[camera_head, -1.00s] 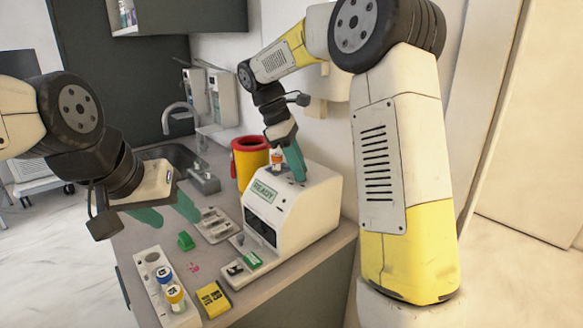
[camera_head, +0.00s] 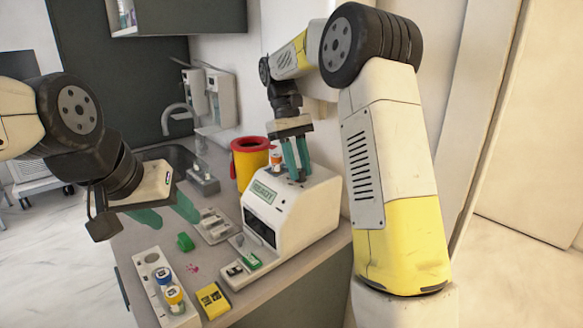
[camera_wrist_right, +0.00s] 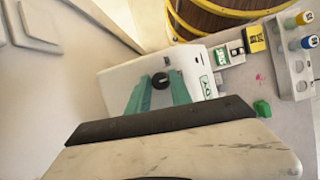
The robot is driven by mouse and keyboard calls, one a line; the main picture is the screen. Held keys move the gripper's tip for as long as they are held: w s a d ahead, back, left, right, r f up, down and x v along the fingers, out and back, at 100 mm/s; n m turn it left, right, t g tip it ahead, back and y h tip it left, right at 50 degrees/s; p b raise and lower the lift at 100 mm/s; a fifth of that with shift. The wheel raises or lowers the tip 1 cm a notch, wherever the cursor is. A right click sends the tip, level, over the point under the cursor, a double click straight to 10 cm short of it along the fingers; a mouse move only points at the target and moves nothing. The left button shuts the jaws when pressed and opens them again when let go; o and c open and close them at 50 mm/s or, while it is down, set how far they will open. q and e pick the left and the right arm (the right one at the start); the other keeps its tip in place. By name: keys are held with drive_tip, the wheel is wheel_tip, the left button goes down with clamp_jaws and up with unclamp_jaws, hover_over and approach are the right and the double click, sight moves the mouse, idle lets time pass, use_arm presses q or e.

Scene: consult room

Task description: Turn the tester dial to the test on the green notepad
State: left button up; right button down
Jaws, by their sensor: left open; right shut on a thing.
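The white tester (camera_head: 308,215) stands on the counter with a small lit green display (camera_head: 263,192) on its sloped face. Its black round dial (camera_wrist_right: 160,80) is on top, in the right wrist view. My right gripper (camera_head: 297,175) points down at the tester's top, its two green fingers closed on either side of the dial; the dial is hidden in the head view. My left gripper (camera_head: 167,213) is open and empty above the counter's left side. A small green pad (camera_head: 252,261) lies on the tester's front ledge; a green block (camera_head: 185,242) lies farther left.
A yellow bin with red rim (camera_head: 250,165) stands behind the tester. An orange-capped vial (camera_head: 276,160) is beside my right fingers. A white rack (camera_head: 150,272) with blue- and yellow-capped vials and a yellow pad (camera_head: 213,300) are in front. A grey tray (camera_head: 215,232) lies left of the tester.

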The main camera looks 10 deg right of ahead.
sight(299, 170)
drive_tip(key=shift+m, duration=0.3)
drive_tip(key=c, duration=1.2)
unclamp_jaws()
drive_tip(key=shift+r, duration=0.3)
wheel_tip(299, 170, up, 3)
drive_tip(key=shift+s+a+r, duration=0.1)
drive_tip(key=s+a, duration=0.1)
drive_tip(key=s, duration=0.4)
drive_tip(key=s+a, duration=0.1)
drive_tip(key=s, duration=0.4)
drive_tip(key=s+a+r, duration=0.1)
drive_tip(key=s, duration=0.4)
drive_tip(key=shift+s+r, duration=0.1)
drive_tip(key=shift+s, duration=0.15)
